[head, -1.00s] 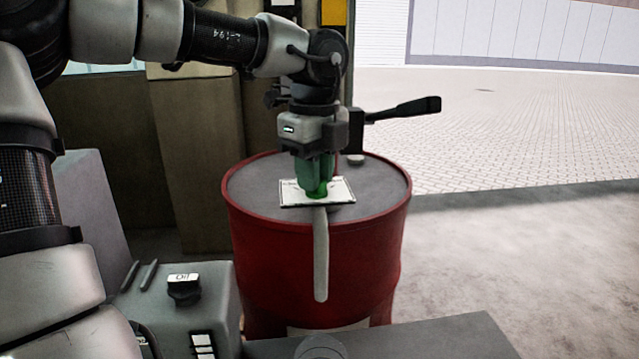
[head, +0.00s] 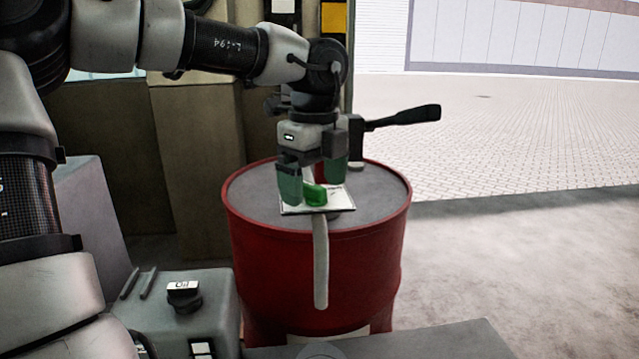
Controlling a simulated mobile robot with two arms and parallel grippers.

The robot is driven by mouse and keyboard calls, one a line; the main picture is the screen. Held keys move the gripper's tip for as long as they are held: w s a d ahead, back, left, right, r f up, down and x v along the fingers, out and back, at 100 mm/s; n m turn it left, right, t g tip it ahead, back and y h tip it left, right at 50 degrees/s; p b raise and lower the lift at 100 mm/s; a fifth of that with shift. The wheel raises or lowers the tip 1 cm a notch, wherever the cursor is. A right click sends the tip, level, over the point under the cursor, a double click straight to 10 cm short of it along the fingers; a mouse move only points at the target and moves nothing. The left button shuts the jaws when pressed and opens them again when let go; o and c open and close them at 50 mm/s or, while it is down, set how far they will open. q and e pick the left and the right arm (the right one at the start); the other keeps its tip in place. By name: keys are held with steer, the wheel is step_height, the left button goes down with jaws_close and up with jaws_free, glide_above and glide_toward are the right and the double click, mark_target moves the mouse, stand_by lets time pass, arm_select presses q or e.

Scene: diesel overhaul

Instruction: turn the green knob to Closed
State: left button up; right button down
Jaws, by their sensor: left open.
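The green knob (head: 315,195) sits on a white label plate (head: 342,203) on top of the red drum (head: 320,265). My left gripper (head: 313,180) is directly above the drum, pointing down. Its two green-grey fingers are spread apart, one to the left of the knob and one to the right and behind it. The knob shows between them and is not gripped. The writing on the plate is too small and too covered to read. My right gripper is not in view.
A black pump handle (head: 405,117) sticks out to the right behind the drum. A pale strip (head: 321,262) hangs down the drum's front. A grey box with a black knob (head: 184,296) stands at the lower left. The floor at the right is clear.

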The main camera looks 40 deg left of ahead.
arm_select(q)
step_height(320, 180, up, 7)
steer(key=p, duration=0.5)
steer(key=shift+r+p, duration=0.1)
steer(key=shift+p, duration=0.3)
